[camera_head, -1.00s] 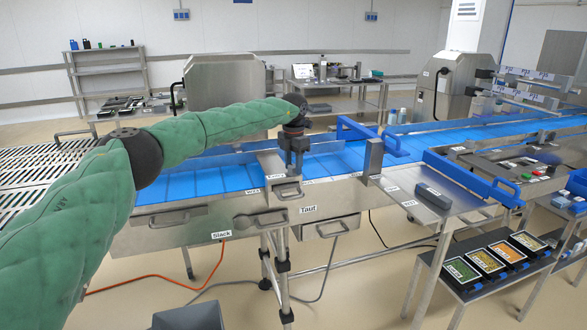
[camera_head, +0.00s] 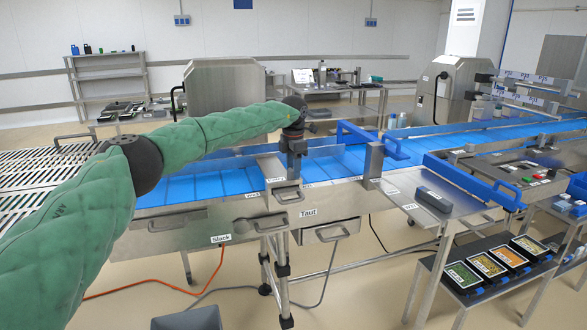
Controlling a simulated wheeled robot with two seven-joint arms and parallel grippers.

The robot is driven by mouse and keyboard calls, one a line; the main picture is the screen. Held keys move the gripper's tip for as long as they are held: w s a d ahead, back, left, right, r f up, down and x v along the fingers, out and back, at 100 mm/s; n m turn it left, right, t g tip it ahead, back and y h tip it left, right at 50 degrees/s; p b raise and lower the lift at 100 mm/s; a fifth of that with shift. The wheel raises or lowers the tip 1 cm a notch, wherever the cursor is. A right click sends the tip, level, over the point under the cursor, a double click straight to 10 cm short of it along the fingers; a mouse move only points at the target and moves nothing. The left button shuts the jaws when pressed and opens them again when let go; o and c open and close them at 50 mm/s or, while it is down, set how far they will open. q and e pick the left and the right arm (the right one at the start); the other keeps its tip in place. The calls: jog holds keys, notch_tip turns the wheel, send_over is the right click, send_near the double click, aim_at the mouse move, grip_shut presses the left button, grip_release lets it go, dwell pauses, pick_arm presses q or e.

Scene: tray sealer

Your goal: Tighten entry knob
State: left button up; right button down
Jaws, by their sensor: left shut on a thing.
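My left gripper (camera_head: 294,170) points straight down at the near edge of the blue conveyor belt (camera_head: 205,188), just above the metal guide plate by the "Taut" label (camera_head: 308,213). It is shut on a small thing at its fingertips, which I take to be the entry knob. The fingers hide the knob, so I cannot see its shape or how far it is turned. A "Slack" label (camera_head: 221,237) is on the steel frame further left. My right gripper is not in view.
A blue guard frame (camera_head: 372,138) crosses the belt. Several food trays (camera_head: 462,275) stand on a low shelf at right. A grey bin (camera_head: 188,319) is on the floor.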

pick_arm(q)
jog(key=o, duration=1)
jog(key=shift+r, duration=0.15)
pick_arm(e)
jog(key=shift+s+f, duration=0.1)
pick_arm(q)
notch_tip(320, 180, up, 7)
jog(key=shift+b, duration=0.8)
jog(key=shift+r, duration=0.25)
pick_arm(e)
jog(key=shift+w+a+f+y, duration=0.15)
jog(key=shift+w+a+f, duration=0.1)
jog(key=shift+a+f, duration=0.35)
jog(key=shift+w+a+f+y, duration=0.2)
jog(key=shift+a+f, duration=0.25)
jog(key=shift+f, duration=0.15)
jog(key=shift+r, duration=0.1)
